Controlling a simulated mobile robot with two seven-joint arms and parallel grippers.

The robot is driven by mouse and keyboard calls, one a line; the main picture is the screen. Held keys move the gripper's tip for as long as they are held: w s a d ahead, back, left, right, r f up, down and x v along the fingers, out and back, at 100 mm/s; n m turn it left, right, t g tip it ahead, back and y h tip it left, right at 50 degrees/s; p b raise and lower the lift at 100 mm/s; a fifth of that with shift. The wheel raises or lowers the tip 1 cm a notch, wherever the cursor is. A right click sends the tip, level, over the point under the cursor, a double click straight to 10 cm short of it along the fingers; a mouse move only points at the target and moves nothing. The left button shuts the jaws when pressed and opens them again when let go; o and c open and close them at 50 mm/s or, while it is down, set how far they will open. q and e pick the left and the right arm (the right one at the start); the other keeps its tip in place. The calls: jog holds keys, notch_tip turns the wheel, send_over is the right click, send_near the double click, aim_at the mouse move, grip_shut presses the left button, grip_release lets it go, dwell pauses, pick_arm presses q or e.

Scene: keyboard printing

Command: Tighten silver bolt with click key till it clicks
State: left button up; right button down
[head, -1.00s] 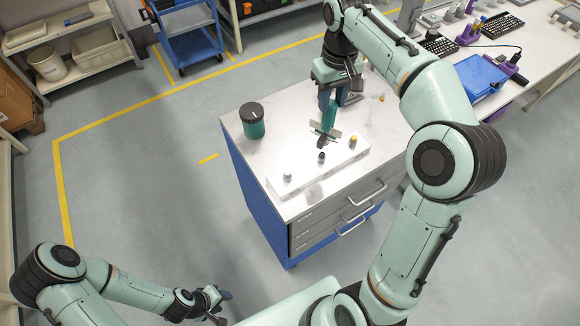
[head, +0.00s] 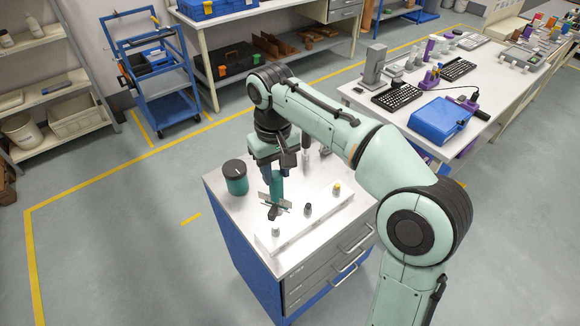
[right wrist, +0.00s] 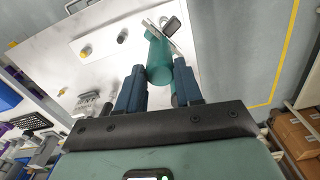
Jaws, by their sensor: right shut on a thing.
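My right gripper (head: 277,168) is shut on the click key (head: 276,187), a tool with a teal handle and a grey crosspiece near its dark lower end. The key hangs roughly upright above the cabinet top. The silver bolt (head: 276,231) stands at the near left end of a white block (head: 292,225). The key's lower end appears just behind this bolt; I cannot tell whether they touch. In the right wrist view the teal handle (right wrist: 160,62) sits between my blue fingers, its far end near the block's end. My left gripper is out of view.
A black bolt (head: 308,209) and a yellow bolt (head: 337,188) also stand on the block. A green canister with a dark lid (head: 235,178) stands at the cabinet's left. A long table with keyboards (head: 396,97) and a blue box (head: 440,119) is at the right.

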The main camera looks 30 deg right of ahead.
jog(key=shift+s+a, duration=0.15)
jog(key=shift+a, duration=0.6)
jog(key=shift+d, duration=0.25)
jog(key=shift+a, duration=0.1)
jog(key=shift+f+b, duration=1)
jog(key=shift+f, duration=1.45)
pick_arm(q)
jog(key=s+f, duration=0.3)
pick_arm(e)
jog(key=shift+f, duration=0.1)
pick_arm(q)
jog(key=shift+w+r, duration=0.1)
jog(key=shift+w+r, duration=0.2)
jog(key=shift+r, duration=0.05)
